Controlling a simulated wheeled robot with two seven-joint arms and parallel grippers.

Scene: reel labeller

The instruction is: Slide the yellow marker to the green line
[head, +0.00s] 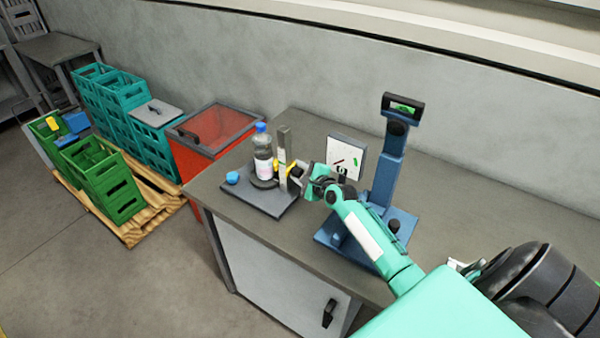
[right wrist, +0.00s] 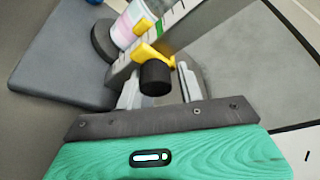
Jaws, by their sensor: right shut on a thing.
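The yellow marker (head: 294,170) sits on the grey upright scale post (head: 284,141), and it also shows in the right wrist view (right wrist: 151,53) with a black knob (right wrist: 156,76) towards me. My right gripper (head: 303,172) reaches it from the right and is shut on the marker's knob, with a finger on each side in the right wrist view (right wrist: 158,88). The green line (right wrist: 161,28) is on the post's scale, close to the marker and apparently a little above it. The fingers partly hide the knob's sides. My left gripper is not in view.
A bottle with a blue cap (head: 262,150) stands beside the post on a dark base plate (head: 269,204). A blue cap (head: 232,178) lies at its left. A blue stand (head: 387,170) and white dial panel (head: 346,157) are at the right. Crates (head: 110,185) stand left.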

